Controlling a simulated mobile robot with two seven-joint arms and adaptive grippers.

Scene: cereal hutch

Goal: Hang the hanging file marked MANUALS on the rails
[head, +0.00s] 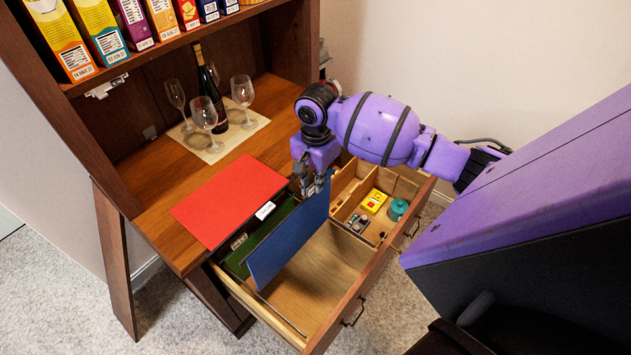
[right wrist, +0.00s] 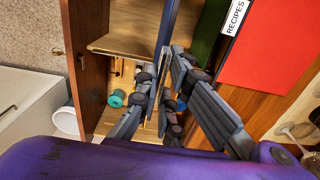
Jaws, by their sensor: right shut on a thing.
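My right gripper (head: 314,184) is shut on the top edge of a blue hanging file (head: 290,238). The file hangs down upright into the open drawer (head: 345,300). In the right wrist view, the fingers (right wrist: 166,72) close on the blue file (right wrist: 165,28), seen nearly edge-on. Its label does not show, so I cannot read MANUALS on it. Whether its ends touch the rails is unclear. A thin rail (head: 278,312) shows in the drawer's front-left part. A green file (head: 236,262) is in the drawer behind the blue one. My left gripper is out of view.
A red file (head: 225,200) lies on the wooden counter beside the drawer. A white tab reading RECIPES (right wrist: 236,17) is at its edge. Wine glasses and a bottle (head: 214,95) stand on a mat. The drawer's right compartment holds a yellow box (head: 374,201) and a teal pot (head: 397,209).

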